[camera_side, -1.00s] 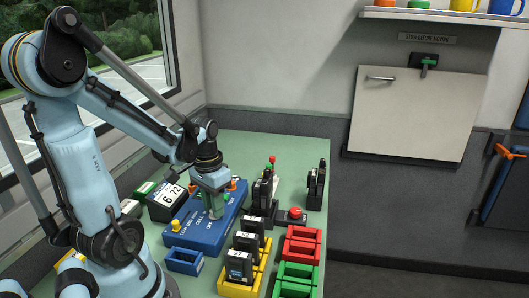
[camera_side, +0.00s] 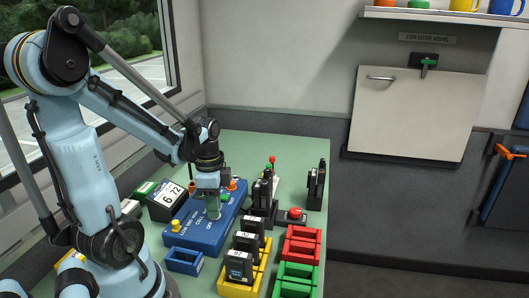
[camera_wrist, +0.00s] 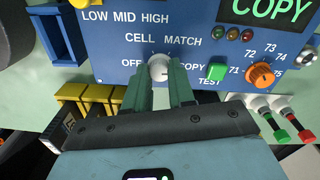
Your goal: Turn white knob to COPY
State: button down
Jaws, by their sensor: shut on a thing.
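The white knob (camera_wrist: 158,66) is on the blue panel (camera_wrist: 110,62) in the wrist view, ringed by the words OFF, CELL, MATCH, COPY and TEST. My gripper (camera_wrist: 163,84) is shut on it, with one green finger on each side. I cannot clearly tell which word the knob's pointer faces. The dark display (camera_wrist: 270,12) at the upper right reads COPY in green letters. In the side view my gripper (camera_side: 213,206) reaches down onto the blue panel (camera_side: 205,238), and the knob is hidden by the fingers.
An orange knob (camera_wrist: 261,76) with numbers around it and a green button (camera_wrist: 217,72) sit right of the white knob. Yellow trays (camera_side: 243,287) with black modules, red trays (camera_side: 302,246) and green trays (camera_side: 296,280) stand beside the panel. A red button (camera_side: 295,213) is near.

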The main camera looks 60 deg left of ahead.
jog(key=shift+m, duration=0.6)
jog(key=c, duration=0.9)
grip_release()
jog(key=shift+c, duration=0.2)
notch_tip(320, 180, up, 12)
jog(key=shift+w+a, duration=0.1)
jog(key=w+d+f+n+t, duration=0.1)
jog(key=w+d+n+t, duration=0.2)
jog(key=d, duration=0.4)
jog(key=w+d+f+n+t, duration=0.2)
jog(key=w+d+n+t, duration=0.1)
jog(key=d, duration=0.5)
jog(key=shift+w+f+n+t, duration=0.15)
jog(key=shift+w+n+t, duration=0.2)
jog(key=shift+n+t, duration=0.3)
